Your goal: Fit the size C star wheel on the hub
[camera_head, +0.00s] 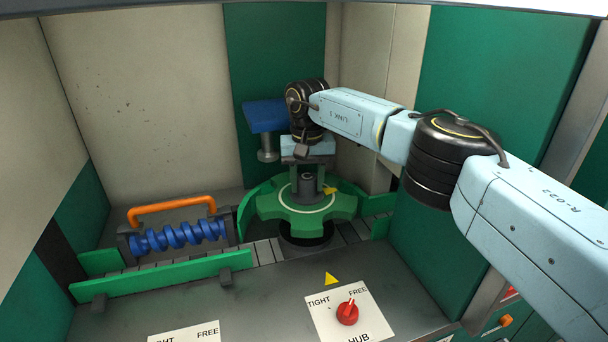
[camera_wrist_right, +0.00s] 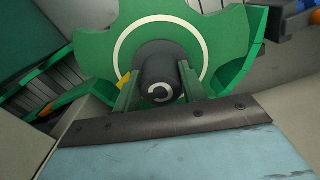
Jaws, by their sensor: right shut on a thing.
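The green star wheel (camera_head: 285,212), with a white ring and a dark central boss (camera_head: 307,187), is level over the dark round hub (camera_head: 306,243) in the head view. I cannot tell whether wheel and hub touch. My right gripper (camera_head: 309,176) comes down from above and is shut on the boss. In the right wrist view, its green fingers (camera_wrist_right: 158,78) stand either side of the boss (camera_wrist_right: 155,62), whose end bears a pale C-like mark. A yellow pointer (camera_head: 330,190) shows beside the boss. My left gripper is out of view.
A blue screw (camera_head: 180,237) with an orange handle (camera_head: 172,205) lies left of the wheel, behind a green rail (camera_head: 165,277). A curved green guide (camera_head: 265,197) stands behind the wheel. In front, a red HUB knob (camera_head: 347,313) points towards FREE. A blue-topped post (camera_head: 265,117) stands behind.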

